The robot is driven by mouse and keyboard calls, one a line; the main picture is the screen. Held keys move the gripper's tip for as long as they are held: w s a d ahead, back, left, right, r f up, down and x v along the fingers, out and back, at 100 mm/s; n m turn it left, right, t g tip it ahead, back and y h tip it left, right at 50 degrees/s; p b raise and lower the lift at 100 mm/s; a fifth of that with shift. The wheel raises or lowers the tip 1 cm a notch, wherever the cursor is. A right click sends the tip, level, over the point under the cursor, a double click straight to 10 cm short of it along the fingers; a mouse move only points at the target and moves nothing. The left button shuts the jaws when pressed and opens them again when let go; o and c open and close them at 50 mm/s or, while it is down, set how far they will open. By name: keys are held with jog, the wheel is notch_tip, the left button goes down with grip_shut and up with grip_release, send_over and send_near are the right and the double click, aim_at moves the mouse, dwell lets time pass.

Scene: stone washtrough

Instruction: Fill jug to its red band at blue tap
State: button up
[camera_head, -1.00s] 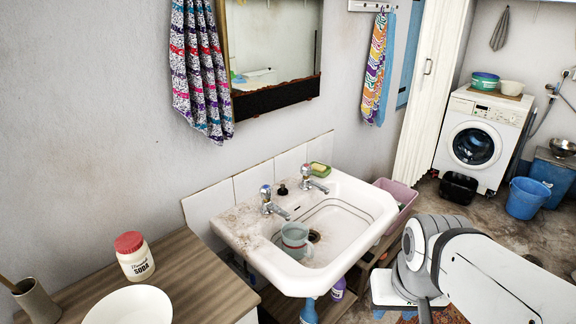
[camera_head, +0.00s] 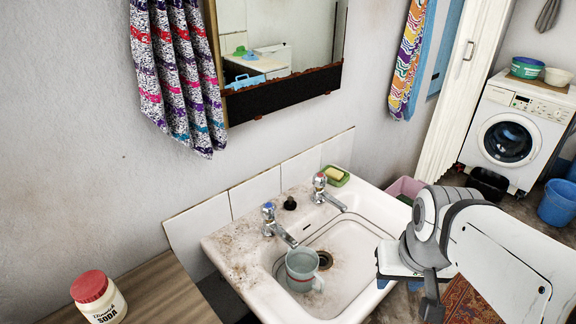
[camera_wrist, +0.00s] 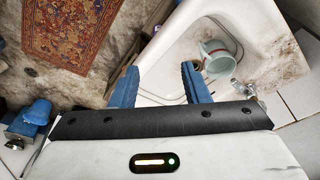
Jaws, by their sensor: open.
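The pale blue-green jug (camera_head: 301,272) stands in the white basin (camera_head: 352,252), left of the drain hole. It also shows in the wrist view (camera_wrist: 216,66).
A green soap dish (camera_head: 337,177) and a dark plug (camera_head: 290,203) are on the ledge. A wooden counter (camera_head: 160,295) with a red-lidded soda jar (camera_head: 98,297) is at left. A patterned rug (camera_wrist: 68,38) lies on the floor. A pink tub (camera_head: 404,189) is beyond the basin.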

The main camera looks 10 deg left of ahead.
jog(key=shift+o, duration=0.7)
jog(key=shift+w+a+f, duration=0.1)
jog(key=shift+w+a, duration=0.1)
jog(key=shift+w, duration=0.05)
jog(key=shift+o, duration=1.3)
jog(key=w+a+f+m+g+y, duration=0.1)
jog(key=w+a+m+g+y, duration=0.1)
jog(key=a, duration=0.5)
jog(key=shift+w+a+f+m+y+p, duration=0.2)
jog(key=shift+w+m+y+p, duration=0.25)
jog(key=shift+w+m+y, duration=0.45)
jog(key=m+t+y+p, duration=0.3)
jog(key=m+y, duration=0.6)
jog(key=m, duration=0.9)
send_near(275, 209)
jog(key=shift+t, duration=0.3)
jog(key=x, duration=0.3)
jog(key=b+x, duration=0.1)
jog(key=shift+s+a+f, duration=0.2)
jog(key=shift+s+a, duration=0.05)
jog(key=shift+a, duration=0.15)
jog(key=p+x, duration=0.1)
jog(key=x, duration=0.6)
jog(key=shift+w+a+f, duration=0.15)
jog(key=shift+w+a, duration=0.05)
jog(key=shift+a, duration=0.05)
jog(key=shift+c, duration=0.3)
jog(key=c, duration=0.9)
